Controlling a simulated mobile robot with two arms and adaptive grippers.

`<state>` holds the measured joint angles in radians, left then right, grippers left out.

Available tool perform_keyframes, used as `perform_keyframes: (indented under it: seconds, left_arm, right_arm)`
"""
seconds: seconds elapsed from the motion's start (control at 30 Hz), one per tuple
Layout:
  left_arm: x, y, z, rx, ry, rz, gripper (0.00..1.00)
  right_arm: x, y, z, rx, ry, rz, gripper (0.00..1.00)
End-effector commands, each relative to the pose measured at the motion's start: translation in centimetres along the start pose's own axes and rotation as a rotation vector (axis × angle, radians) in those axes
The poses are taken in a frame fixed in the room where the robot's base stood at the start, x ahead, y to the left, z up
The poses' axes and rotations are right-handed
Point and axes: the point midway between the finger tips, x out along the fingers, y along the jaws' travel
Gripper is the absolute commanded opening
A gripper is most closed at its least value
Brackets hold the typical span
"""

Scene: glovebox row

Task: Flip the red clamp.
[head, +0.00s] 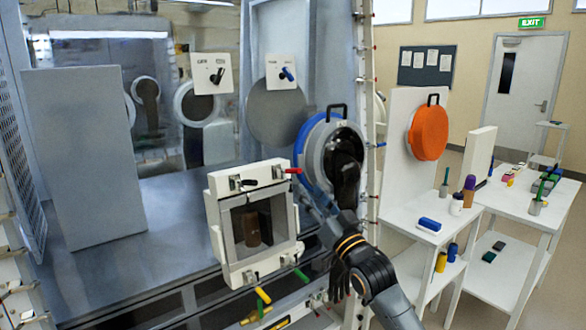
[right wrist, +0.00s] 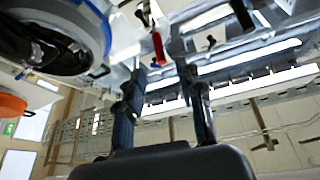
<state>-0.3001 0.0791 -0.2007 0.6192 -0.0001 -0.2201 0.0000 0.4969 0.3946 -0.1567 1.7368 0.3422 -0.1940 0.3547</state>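The red clamp (head: 293,170) is a small red lever on the upper right corner of a white square door frame (head: 215,235). Its red handle (right wrist: 158,47) shows in the right wrist view, ahead of and between my fingertips. My right gripper (right wrist: 160,72) has its two dark fingers apart with nothing held between them. In the head view my right arm reaches up from the lower right, and the gripper (head: 307,190) is just below and right of the red clamp. The fingertips are hard to make out there. My left gripper is not in view.
A black clamp (head: 248,182), a yellow clamp (head: 263,295) and a green clamp (head: 301,275) sit around the same frame. A blue-ringed port (head: 309,135) with a black glove is close to my right arm. White carts (head: 400,200) stand at right.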

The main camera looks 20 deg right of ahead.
Motion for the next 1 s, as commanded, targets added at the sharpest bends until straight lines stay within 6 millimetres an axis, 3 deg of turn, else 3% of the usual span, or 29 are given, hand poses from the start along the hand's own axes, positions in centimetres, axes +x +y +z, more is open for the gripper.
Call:
perform_keyframes:
  seconds: [0.03, 0.2, 0.4, 0.87, 1.0]
  left_arm:
    - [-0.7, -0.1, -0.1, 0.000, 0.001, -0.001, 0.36]
    - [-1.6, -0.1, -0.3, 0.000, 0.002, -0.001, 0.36]
    - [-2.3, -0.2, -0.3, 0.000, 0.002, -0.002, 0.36]
    - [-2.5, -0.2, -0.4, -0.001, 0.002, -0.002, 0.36]
    - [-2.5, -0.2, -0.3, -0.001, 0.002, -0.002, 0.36]
  right_arm:
    - [1.4, -0.1, -0.5, 0.000, 0.002, 0.000, 0.37]
    - [5.0, -0.1, -0.3, 0.000, 0.000, 0.001, 0.37]
    - [7.9, 0.0, -0.1, -0.001, -0.001, 0.001, 0.37]
    - [9.0, 0.0, 0.1, -0.001, -0.001, 0.001, 0.37]
    - [9.0, 0.0, 0.1, -0.001, -0.001, 0.001, 0.10]
